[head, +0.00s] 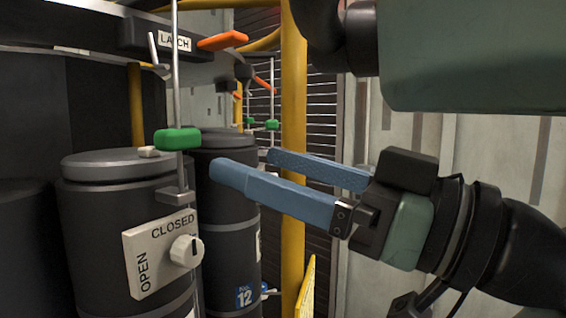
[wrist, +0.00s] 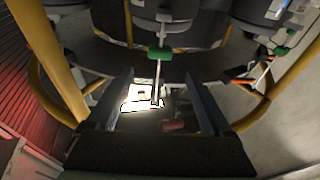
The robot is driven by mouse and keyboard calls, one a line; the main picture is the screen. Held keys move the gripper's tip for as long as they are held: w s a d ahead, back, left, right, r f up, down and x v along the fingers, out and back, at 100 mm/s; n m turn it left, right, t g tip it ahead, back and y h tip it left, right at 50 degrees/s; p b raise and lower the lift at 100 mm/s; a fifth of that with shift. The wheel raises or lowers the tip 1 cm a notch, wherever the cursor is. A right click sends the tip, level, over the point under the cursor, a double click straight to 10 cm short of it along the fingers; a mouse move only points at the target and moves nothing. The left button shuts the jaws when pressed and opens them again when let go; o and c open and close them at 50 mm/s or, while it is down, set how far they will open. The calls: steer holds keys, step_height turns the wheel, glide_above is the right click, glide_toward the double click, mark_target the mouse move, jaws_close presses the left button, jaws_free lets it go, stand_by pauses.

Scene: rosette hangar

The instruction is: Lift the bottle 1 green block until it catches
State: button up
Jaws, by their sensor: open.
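A green block (head: 179,139) sits on a thin upright metal rod in front of the nearest dark bottle (head: 118,215). A metal bracket (head: 174,196) is lower on that rod. No bottle number shows on this bottle. My gripper (head: 245,163) is open and empty, its blue fingers pointing left, right of the block and a little lower in the head view. In the wrist view, my gripper (wrist: 158,75) has a green block (wrist: 161,53) on a rod beyond the fingertips, roughly centred between them and apart from both.
An orange lever (head: 222,41) and a LATCH label (head: 174,42) are above the block. A plate with a knob (head: 187,249) marks OPEN and CLOSED. A second bottle (head: 226,215) reads No. 12. A yellow post (head: 293,120) stands behind my fingers. Other green blocks (wrist: 281,51) appear farther off.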

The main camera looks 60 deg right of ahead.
mark_target(188, 140)
steer(key=shift+w+a+r+p, duration=0.1)
steer(key=shift+w+r+p, duration=0.2)
steer(key=shift+w, duration=1.3)
steer(key=shift+w+d+r+p, duration=0.1)
steer(key=shift+w+r+p, duration=0.25)
steer(key=shift+w, duration=1.25)
steer(key=shift+w+a+r+p, duration=0.1)
steer(key=shift+w+r+p, duration=0.2)
steer(key=shift+w, duration=1.3)
steer(key=shift+w, duration=0.1)
jaws_close()
